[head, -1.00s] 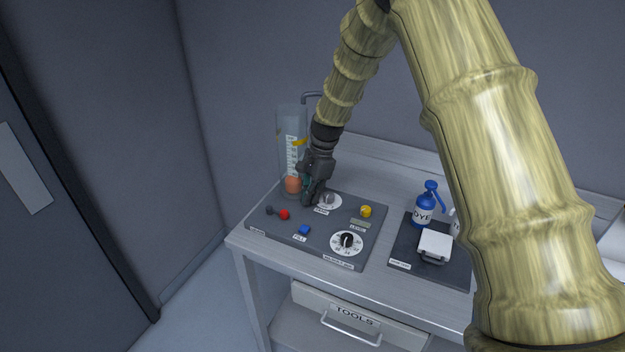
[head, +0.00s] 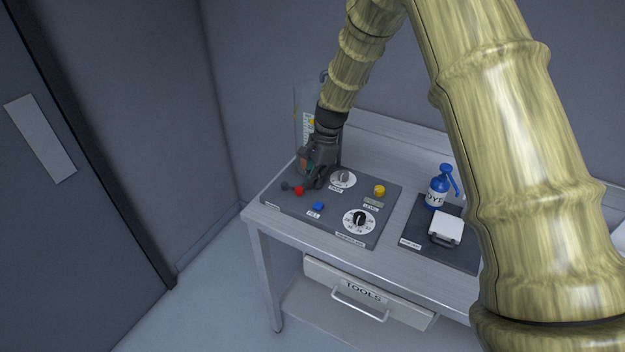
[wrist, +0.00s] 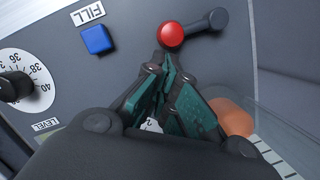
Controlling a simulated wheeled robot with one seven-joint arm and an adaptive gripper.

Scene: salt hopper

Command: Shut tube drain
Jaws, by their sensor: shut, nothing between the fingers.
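A red ball knob (head: 299,190) on a short dark lever stands at the left of the grey control panel (head: 280,205). The red knob (wrist: 171,34) is at the top middle of the wrist view, its dark lever pointing right to a round grey end (wrist: 218,18). My gripper (head: 311,186) is shut and empty, low over the panel just right of the knob. In the wrist view its fingertips (wrist: 166,58) sit just below the knob; I cannot tell whether they touch it. The clear tube (head: 303,105) behind is partly hidden by my arm, with an orange ball (wrist: 232,116) inside.
The panel also carries a blue FILL button (head: 318,207), a small dial (head: 343,178), a yellow button (head: 379,190) and a large numbered dial (head: 360,221). A blue DYE bottle (head: 438,190) and white box (head: 445,228) stand right on a dark mat (head: 425,230).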

